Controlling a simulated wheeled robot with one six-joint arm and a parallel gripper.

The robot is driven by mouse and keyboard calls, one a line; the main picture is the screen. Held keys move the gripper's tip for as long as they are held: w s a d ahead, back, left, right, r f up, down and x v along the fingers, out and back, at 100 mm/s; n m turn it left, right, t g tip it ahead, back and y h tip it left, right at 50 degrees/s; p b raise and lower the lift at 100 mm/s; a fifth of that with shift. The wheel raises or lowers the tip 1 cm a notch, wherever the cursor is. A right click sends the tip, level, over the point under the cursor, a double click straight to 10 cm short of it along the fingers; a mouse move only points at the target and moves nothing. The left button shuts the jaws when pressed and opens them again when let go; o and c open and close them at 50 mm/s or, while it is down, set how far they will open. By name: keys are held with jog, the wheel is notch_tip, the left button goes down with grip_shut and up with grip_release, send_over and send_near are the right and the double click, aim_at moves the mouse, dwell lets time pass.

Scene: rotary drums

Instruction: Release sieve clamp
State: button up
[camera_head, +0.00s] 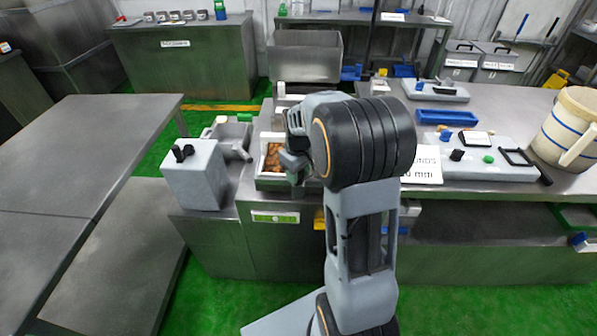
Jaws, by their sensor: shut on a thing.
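My gripper (294,166) is at the middle of the picture, pointing down at the front right of a metal machine with a tray of brown pieces (273,157). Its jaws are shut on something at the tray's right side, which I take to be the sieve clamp. The clamp itself is hidden behind the jaws and my arm, so its position cannot be told. A grey box with two black knobs (194,175) stands to the left of the tray. A metal hopper (306,57) stands behind.
An empty steel table (80,150) fills the left. The right-hand bench holds a white card, a control panel (480,160), a blue tray (447,117) and a cream jug with blue bands (572,125). Green floor shows between the tables.

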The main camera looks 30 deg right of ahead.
jog(key=m, duration=0.4)
jog(key=shift+m+p, duration=0.4)
jog(key=shift+m, duration=2.1)
jog(key=o, duration=0.9)
jog(key=shift+p, duration=0.3)
notch_tip(320, 180, up, 14)
jog(key=shift+f+p, duration=0.1)
jog(key=shift+p, duration=0.35)
